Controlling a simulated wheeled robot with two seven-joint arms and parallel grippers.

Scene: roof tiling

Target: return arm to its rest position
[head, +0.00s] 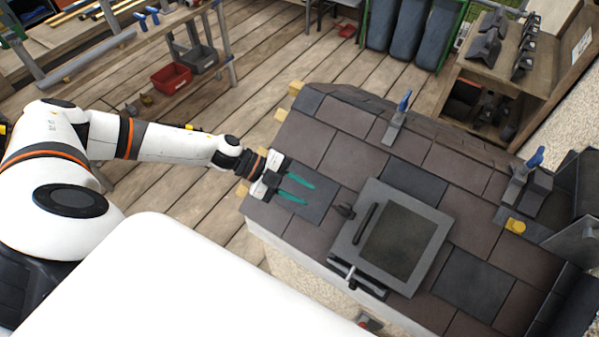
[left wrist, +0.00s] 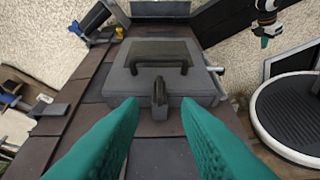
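My left arm (head: 165,140) reaches in from the left in the head view, stretched out over the roof. My left gripper (head: 308,194) is open, with its two teal fingers apart and nothing between them. It is over the dark tiles at the left part of the roof (head: 315,230), left of the grey roof window (head: 350,240). The left wrist view shows the parted fingers (left wrist: 158,112) pointing towards the window (left wrist: 190,80) and its dark handle. My right gripper (left wrist: 267,30) shows small at the upper right of the left wrist view; its finger opening is unclear. The head view does not show it.
Blue-handled clamps (head: 397,120) and (head: 524,177) stand on the roof, and a yellow piece (head: 515,226) lies at the right. A wooden shelf (head: 520,70) with dark tiles stands behind. A red bin (head: 171,78) sits at the upper left. Plank floor lies left of the roof.

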